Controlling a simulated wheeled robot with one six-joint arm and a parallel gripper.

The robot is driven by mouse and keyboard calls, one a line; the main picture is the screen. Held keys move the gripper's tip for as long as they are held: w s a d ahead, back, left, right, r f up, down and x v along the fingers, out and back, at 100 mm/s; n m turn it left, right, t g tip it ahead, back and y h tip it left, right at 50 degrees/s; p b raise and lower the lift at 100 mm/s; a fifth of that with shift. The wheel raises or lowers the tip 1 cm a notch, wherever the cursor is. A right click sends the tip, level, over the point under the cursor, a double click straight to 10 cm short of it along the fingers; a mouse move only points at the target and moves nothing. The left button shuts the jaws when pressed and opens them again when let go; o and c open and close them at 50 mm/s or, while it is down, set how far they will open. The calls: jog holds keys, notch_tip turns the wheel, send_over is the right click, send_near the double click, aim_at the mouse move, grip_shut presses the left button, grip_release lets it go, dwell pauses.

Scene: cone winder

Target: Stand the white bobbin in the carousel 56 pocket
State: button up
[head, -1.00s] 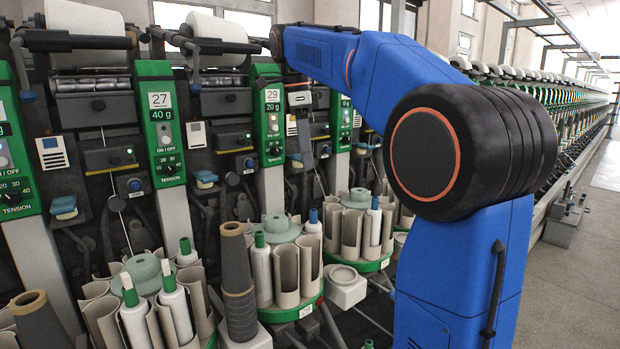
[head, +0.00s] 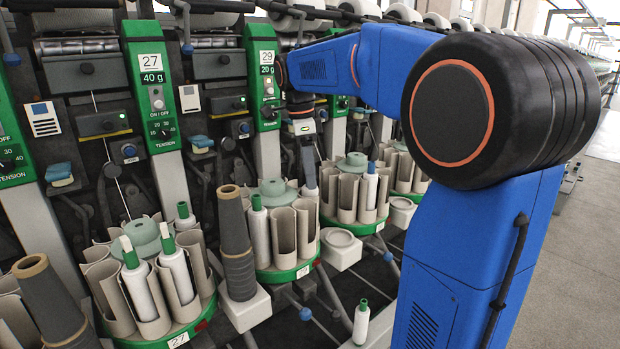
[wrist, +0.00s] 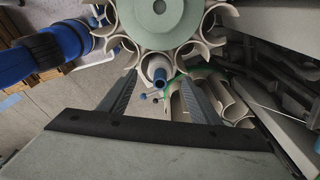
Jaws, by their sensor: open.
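Several white bobbins stand in carousel pockets. In the head view, a blue-tipped one (head: 370,183) stands in the right carousel (head: 395,222) and green-tipped ones (head: 259,232) stand nearer. My gripper (head: 309,175) is over the right rim of the middle carousel (head: 285,275). No plate reading 56 is legible, so I cannot tell which carousel that is.
A green-tipped white bobbin (head: 361,323) stands apart at the bottom. Dark cones (head: 236,245) on white stands rise beside the carousels. Winder panels (head: 153,90) line the back. Open floor (head: 570,270) lies at the right.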

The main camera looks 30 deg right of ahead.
jog(key=shift+d+f, duration=0.1)
jog(key=shift+f, duration=0.9)
jog(key=c, duration=1.2)
jog(key=shift+o, duration=0.2)
jog(key=shift+r, duration=0.8)
jog(key=shift+s+a+r, duration=0.15)
jog(key=shift+s+r, duration=0.05)
jog(key=shift+r, duration=0.85)
jog(key=shift+s+a+r, duration=0.15)
jog(key=shift+r, duration=0.9)
jog(key=shift+r, duration=0.15)
